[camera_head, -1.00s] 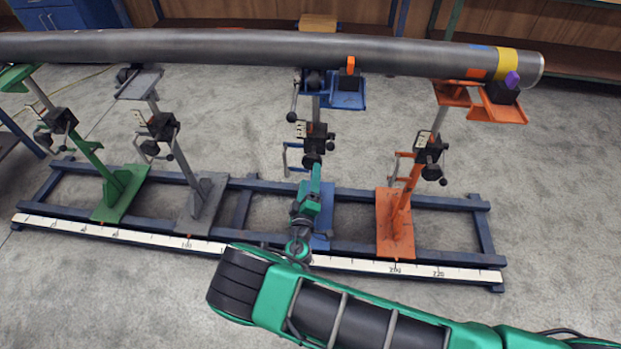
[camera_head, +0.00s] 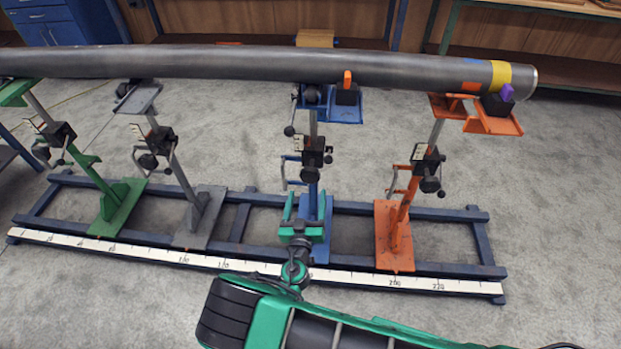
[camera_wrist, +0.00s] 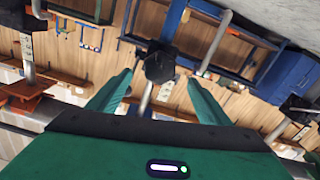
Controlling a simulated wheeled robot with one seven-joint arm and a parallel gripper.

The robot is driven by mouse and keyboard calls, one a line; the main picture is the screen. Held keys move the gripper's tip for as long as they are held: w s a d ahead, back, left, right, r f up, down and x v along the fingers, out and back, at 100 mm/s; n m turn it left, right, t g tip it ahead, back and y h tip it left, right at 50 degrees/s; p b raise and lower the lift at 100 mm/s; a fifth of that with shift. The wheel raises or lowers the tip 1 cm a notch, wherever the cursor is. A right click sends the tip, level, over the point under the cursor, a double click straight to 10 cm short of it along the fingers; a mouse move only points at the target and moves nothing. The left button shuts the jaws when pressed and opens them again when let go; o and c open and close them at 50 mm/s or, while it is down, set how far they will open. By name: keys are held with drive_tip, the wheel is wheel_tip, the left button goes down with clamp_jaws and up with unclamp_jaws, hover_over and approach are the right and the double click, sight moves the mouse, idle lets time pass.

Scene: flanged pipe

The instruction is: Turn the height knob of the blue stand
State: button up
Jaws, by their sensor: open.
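In the wrist view, my gripper (camera_wrist: 160,78) is open and empty. A black knob (camera_wrist: 160,67) shows between and beyond the fingertips, apart from both. The wrist view looks upside down.
An orange stand (camera_head: 400,225) is to the right, a grey stand (camera_head: 200,215) and a green stand (camera_head: 118,205) to the left. All stand on a blue rail frame with a white scale (camera_head: 350,277) along its front.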

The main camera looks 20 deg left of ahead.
sight(310, 179)
drive_tip(key=x, duration=0.9)
drive_tip(key=shift+a, duration=0.1)
drive_tip(key=c, duration=1)
